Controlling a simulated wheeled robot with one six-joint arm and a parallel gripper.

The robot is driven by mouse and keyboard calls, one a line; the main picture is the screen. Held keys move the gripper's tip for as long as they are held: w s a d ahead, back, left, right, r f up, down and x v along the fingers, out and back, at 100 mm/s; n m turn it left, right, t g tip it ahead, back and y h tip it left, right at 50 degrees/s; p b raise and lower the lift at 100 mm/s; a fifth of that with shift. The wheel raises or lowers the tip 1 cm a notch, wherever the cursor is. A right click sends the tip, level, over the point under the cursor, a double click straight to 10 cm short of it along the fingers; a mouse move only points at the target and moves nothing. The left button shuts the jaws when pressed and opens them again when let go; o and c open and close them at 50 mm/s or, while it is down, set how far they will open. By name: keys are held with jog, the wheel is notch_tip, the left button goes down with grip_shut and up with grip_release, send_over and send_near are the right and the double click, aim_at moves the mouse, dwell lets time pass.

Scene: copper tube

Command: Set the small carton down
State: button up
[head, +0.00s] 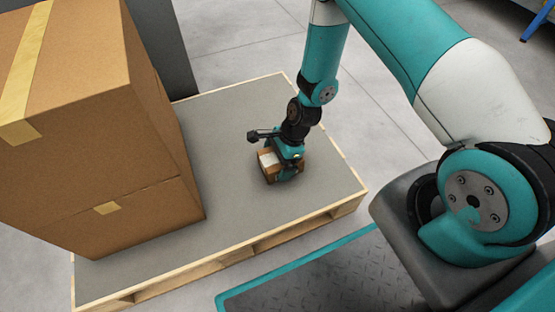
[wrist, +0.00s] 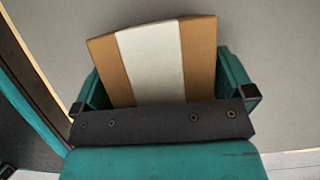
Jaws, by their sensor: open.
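The small carton (head: 267,160) is brown with a white band across its top. In the head view it rests on the grey top of the pallet (head: 236,125), right of the big boxes. In the wrist view the carton (wrist: 150,58) lies between the two teal fingers of my gripper (wrist: 165,88). My gripper (head: 283,170) is open around the carton, pointing down from above. The carton's lower part is hidden in the wrist view, and my gripper covers part of it in the head view.
Large taped cardboard boxes (head: 95,130) stand stacked on the left part of the pallet. Bare grey pallet surface lies around the small carton. The pallet's wooden edge (head: 335,157) runs to the right of it. A dark panel (head: 165,45) stands behind the boxes.

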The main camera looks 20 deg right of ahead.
jog(key=p+v, duration=0.6)
jog(key=v, duration=0.6)
jog(key=shift+p, duration=0.4)
jog(key=s+a+r+n, duration=0.25)
jog(key=r+n, duration=0.35)
jog(key=r, duration=0.6)
jog(key=s+a+r+n, duration=0.1)
jog(key=a+r+n, duration=0.3)
jog(key=r+n, duration=0.55)
jog(key=s+a+r+n, duration=0.2)
jog(key=s+r+n, duration=0.7)
jog(key=s+r, duration=0.5)
jog(key=shift+s+r+n, duration=0.35)
jog(key=shift+s+r, duration=0.05)
jog(key=shift+s, duration=0.05)
notch_tip(320, 180, up, 44)
jog(key=p, duration=4.4)
jog(key=shift+r, duration=0.1)
